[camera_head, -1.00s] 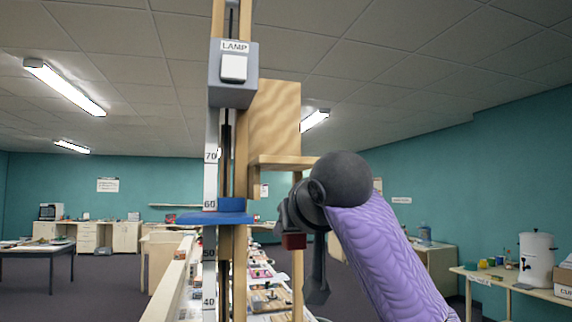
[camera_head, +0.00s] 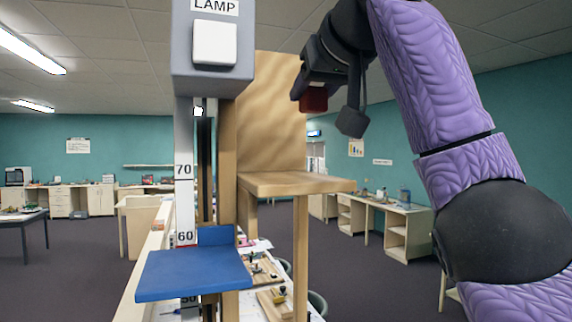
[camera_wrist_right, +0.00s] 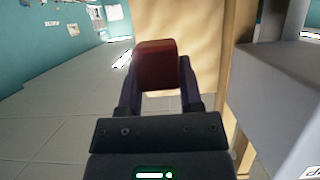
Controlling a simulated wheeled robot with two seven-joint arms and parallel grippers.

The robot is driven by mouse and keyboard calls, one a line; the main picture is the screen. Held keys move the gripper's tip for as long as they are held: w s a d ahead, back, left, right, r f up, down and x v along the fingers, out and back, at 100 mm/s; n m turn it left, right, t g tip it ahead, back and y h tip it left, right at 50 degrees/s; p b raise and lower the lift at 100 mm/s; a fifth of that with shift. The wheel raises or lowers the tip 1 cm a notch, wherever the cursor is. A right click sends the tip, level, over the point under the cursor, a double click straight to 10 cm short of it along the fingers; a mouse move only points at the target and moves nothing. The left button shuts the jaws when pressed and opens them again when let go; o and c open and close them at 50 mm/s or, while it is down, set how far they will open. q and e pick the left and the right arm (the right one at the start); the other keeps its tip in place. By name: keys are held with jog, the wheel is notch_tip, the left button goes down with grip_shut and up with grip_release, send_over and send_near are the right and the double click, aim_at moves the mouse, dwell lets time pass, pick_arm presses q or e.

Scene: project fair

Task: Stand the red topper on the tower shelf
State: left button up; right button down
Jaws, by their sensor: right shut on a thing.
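The red topper (camera_head: 314,99) is a small dark red block. My right gripper (camera_head: 312,90) is shut on it and holds it in the air, above the wooden tower shelf (camera_head: 290,183) and in front of the upright wooden back panel (camera_head: 280,110). In the right wrist view the topper (camera_wrist_right: 158,65) sits between the two fingers, with the pale wood panel (camera_wrist_right: 205,45) beside and beyond it. The shelf top looks bare in the head view. My left gripper is not in view.
A grey lamp box (camera_head: 213,45) and a post with a height scale (camera_head: 184,170) stand left of the shelf. A blue platform (camera_head: 193,274) juts out lower down at the left. The air right of the shelf is clear.

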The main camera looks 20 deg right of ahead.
send_over(319, 180)
jog(key=f, duration=0.4)
jog(key=shift+w+d+f, duration=0.15)
jog(key=shift+d+f, duration=0.15)
jog(key=f, duration=0.2)
jog(key=w+f, duration=0.1)
jog(key=f, duration=0.1)
jog(key=shift+a+f, duration=0.1)
jog(key=shift+s, duration=0.3)
jog(key=shift+w+f, duration=0.1)
jog(key=shift+f, duration=0.1)
jog(key=shift+c, duration=1.3)
grip_release()
jog(key=shift+r, duration=0.2)
jog(key=shift+s, duration=0.25)
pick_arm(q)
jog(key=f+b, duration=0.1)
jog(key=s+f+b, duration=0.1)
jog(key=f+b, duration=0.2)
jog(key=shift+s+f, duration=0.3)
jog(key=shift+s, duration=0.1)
pick_arm(e)
jog(key=v, duration=1.1)
jog(key=shift+s+r, duration=0.15)
jog(key=shift+s, duration=0.1)
